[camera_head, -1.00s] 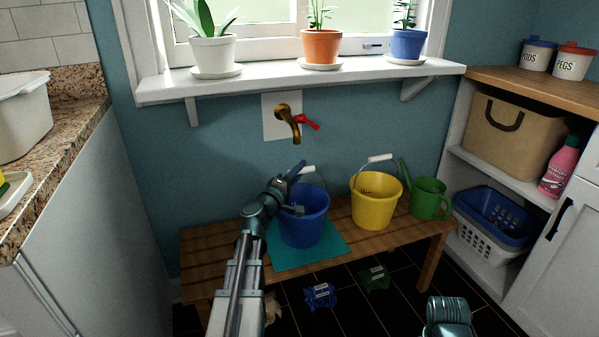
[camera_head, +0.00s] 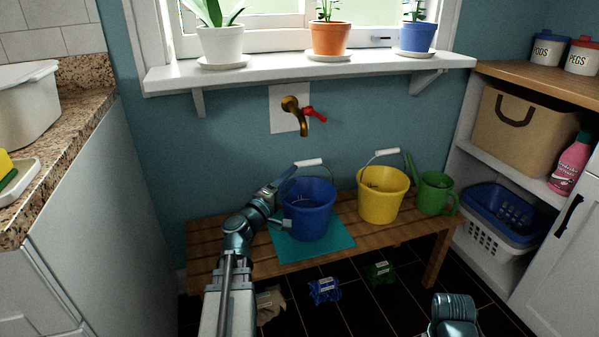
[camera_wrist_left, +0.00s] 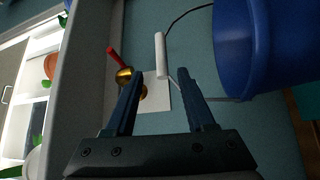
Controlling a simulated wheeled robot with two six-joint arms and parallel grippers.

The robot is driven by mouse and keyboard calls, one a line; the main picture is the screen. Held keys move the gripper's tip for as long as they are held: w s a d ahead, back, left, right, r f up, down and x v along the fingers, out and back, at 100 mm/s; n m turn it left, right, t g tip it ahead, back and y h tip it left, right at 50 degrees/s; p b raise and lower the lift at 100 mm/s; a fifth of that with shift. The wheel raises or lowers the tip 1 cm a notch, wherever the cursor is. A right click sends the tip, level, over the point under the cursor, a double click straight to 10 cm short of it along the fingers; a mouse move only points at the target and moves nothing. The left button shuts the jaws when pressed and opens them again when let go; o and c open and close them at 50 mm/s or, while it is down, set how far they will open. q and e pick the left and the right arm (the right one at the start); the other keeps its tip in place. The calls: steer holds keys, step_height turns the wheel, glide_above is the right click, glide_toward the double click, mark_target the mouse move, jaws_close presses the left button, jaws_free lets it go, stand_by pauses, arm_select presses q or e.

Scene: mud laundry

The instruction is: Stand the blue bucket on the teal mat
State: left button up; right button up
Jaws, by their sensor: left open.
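The blue bucket (camera_head: 312,208) stands upright on the teal mat (camera_head: 290,254), which lies on the wooden bench. Its wire handle is raised, with a white grip (camera_head: 310,162) above the rim. My left gripper (camera_head: 289,198) is open at the bucket's left side. In the left wrist view the open fingers (camera_wrist_left: 158,75) point towards the white grip (camera_wrist_left: 160,55), which shows between and beyond their tips. The bucket (camera_wrist_left: 260,45) fills the upper right there. I cannot tell whether a finger touches the bucket. My right gripper's fingers do not show.
A yellow bucket (camera_head: 383,196) and a green watering can (camera_head: 434,192) stand on the bench (camera_head: 375,236) to the right. A brass tap (camera_head: 296,110) with a red lever is on the wall above. Several coloured bundles lie on the dark floor below.

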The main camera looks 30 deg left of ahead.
arm_select(q)
steer(key=shift+s+f, duration=0.2)
steer(key=shift+s, duration=1.3)
steer(key=w+d+f+m+g+h, duration=0.2)
steer(key=d+f+m+h, duration=0.1)
steer(key=d, duration=0.4)
steer(key=w+d+f+m+g+h, duration=0.1)
steer(key=d+f+m+g+h, duration=0.15)
steer(key=d, duration=0.55)
steer(key=s+d+f+m+g+h, duration=0.15)
steer(key=d+f+m+g, duration=0.3)
steer(key=d, duration=0.45)
steer(key=s+d+f+m+g+h, duration=0.1)
steer(key=s+d+f+m+g, duration=0.25)
steer(key=d+f, duration=0.35)
steer(key=s+d+f+m+g+y, duration=0.3)
steer(key=s+y, duration=0.2)
steer(key=s, duration=0.1)
steer(key=s+d+f+m+g+y, duration=0.3)
steer(key=s+f+g+y, duration=0.1)
steer(key=s, duration=0.3)
steer(key=shift+s+f+y, duration=0.2)
steer(key=shift+f+y, duration=0.1)
steer(key=shift+y, duration=0.1)
steer(key=shift+d, duration=0.1)
